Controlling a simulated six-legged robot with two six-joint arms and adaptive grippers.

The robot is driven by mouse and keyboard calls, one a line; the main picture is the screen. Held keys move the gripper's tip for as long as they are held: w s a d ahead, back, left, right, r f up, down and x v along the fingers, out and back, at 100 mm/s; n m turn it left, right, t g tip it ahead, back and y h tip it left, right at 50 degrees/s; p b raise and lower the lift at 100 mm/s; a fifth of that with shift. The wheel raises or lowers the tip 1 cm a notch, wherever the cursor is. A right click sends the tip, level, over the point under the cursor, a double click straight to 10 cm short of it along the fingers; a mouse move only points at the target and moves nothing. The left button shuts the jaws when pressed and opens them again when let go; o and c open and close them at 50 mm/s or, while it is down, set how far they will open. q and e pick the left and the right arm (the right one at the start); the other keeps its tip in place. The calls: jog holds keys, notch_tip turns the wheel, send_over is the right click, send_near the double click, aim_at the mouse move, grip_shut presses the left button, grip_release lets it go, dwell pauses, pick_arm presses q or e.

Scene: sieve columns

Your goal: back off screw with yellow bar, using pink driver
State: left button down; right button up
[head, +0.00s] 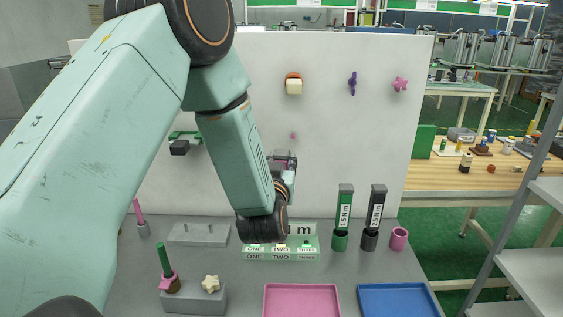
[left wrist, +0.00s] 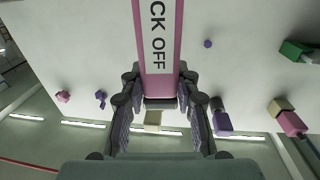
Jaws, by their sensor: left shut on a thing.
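My left gripper (head: 287,168) is in front of the white upright panel, its fingers mostly hidden by my own arm in the head view. In the left wrist view the gripper (left wrist: 160,100) is shut on the pink driver (left wrist: 159,45), a flat pink bar with a white label whose visible letters read "CK OFF". The driver runs away from the fingers towards the top of that view; its far end is out of frame. I cannot make out a screw with a yellow bar in either view. My right gripper is not in view.
The white panel (head: 330,130) carries a cream knob (head: 294,87), a purple knob (head: 352,83) and a pink star knob (head: 400,84). On the bench stand a green driver (head: 345,205), a black driver (head: 376,207) and an empty pink cup (head: 399,238). A pink tray (head: 301,287) and blue tray (head: 397,287) lie in front.

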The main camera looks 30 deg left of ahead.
pick_arm(q)
jog(key=shift+w+a+f+b, duration=0.15)
jog(key=shift+a+f+b, duration=0.15)
jog(key=shift+f, duration=0.4)
jog(key=shift+d+r, duration=0.15)
jog(key=shift+d, duration=0.05)
jog(key=shift+a+f, duration=0.1)
jog(key=shift+f, duration=0.35)
notch_tip(320, 180, down, 3)
jog(key=shift+r+b, duration=0.2)
jog(key=shift+b, duration=1)
jog(key=shift+f+b, duration=0.45)
jog(key=shift+f, duration=0.25)
